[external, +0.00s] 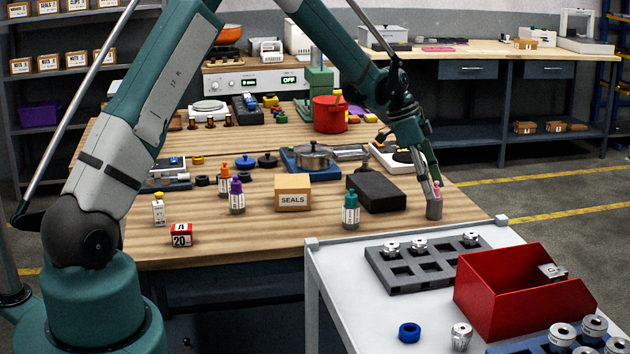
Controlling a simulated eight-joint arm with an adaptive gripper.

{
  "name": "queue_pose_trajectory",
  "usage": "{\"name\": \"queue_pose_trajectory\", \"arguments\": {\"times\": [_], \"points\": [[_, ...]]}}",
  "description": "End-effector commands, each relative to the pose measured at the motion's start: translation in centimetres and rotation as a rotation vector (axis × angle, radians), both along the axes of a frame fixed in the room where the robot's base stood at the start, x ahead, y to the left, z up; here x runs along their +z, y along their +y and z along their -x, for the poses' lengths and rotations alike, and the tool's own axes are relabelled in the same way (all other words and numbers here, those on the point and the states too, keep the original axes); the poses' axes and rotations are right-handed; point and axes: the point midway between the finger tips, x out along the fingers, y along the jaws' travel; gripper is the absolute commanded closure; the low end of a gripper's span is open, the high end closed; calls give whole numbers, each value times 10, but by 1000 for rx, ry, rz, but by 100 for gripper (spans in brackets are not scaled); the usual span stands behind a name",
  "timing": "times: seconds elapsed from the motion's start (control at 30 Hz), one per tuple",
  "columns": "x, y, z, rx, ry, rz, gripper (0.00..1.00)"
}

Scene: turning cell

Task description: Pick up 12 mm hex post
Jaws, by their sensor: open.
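My gripper (433,183) is low over the right end of the wooden bench, above or beside a small grey-brown cylinder (435,209) with something pink at its top. The fingers are small here; nothing is clearly held. I cannot tell for certain which piece is the 12 mm hex post. Small silver metal pieces sit in a dark grey slotted tray (405,283) on the white cart: one at left (391,248), one beside it (419,244) and one at the far right (470,239). Another silver piece (461,337) stands on the cart's front. My gripper is apart from all of these.
A red bin (500,299) holding a silver piece stands on the cart (335,268), beside a blue ring (409,332) and a blue tray of metal parts (540,345). On the bench, a black block (378,192), a teal-capped bottle (351,211) and a SEALS box (293,193) stand left of my gripper.

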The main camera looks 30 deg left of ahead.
Motion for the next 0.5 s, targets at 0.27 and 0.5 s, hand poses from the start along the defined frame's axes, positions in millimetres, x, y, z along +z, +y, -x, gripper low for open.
{"name": "queue_pose_trajectory", "arguments": {"times": [0.27,0.5], "points": [[-21,-8,-2,0,0,0,59],[-42,-16,-5,0,0,0,59]]}}
